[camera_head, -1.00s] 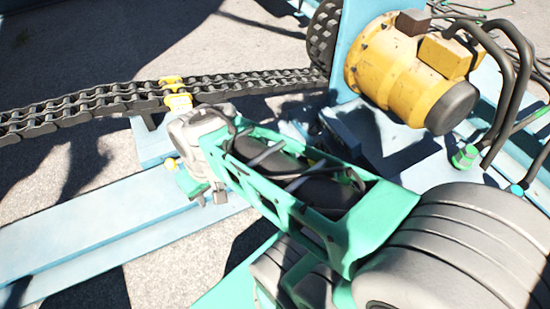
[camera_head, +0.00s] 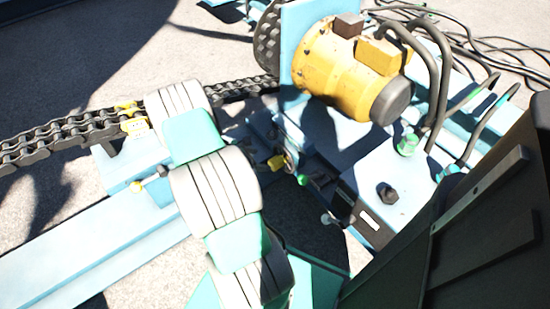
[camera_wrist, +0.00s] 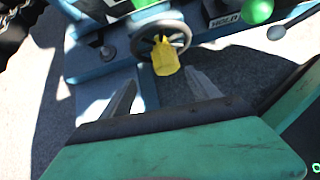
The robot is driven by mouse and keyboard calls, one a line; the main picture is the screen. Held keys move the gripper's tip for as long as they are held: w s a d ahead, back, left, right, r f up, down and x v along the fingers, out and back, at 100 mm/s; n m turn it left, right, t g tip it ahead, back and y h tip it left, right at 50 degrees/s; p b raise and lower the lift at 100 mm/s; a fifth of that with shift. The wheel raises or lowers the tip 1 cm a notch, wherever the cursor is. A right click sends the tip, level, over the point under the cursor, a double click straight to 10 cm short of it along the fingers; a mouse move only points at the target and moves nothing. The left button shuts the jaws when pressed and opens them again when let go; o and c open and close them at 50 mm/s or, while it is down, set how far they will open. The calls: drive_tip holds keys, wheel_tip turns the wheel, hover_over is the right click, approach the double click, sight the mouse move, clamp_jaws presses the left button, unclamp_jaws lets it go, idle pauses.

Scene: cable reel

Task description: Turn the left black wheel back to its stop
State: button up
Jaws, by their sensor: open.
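In the wrist view a black spoked wheel (camera_wrist: 160,33) with a yellow handle (camera_wrist: 166,57) stands on a light blue frame. My gripper (camera_wrist: 160,79) is open and empty, its two fingers pointing toward the wheel. The yellow handle lies ahead of the gap between the fingers, apart from them. In the head view the yellow handle (camera_head: 276,162) shows just right of my arm, and the wheel there is small and partly hidden. My gripper is hidden in the head view. I cannot tell whether the wheel is at its stop.
A green ball knob (camera_wrist: 257,10) sits right of the wheel, close to a label plate (camera_wrist: 222,20). In the head view a yellow motor (camera_head: 345,75), black hoses (camera_head: 440,75) and a heavy chain (camera_head: 60,138) surround the frame. Bare ground lies at the upper left.

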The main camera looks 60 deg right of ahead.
sight(272, 162)
drive_tip(key=shift+n, duration=0.4)
drive_tip(key=b+x, duration=0.1)
drive_tip(key=x, duration=0.4)
drive_tip(key=s+b+x, duration=0.1)
drive_tip(key=b+x, duration=0.1)
drive_tip(key=x, duration=0.2)
drive_tip(key=shift+s+d, duration=0.2)
drive_tip(key=shift+s, duration=0.05)
clamp_jaws()
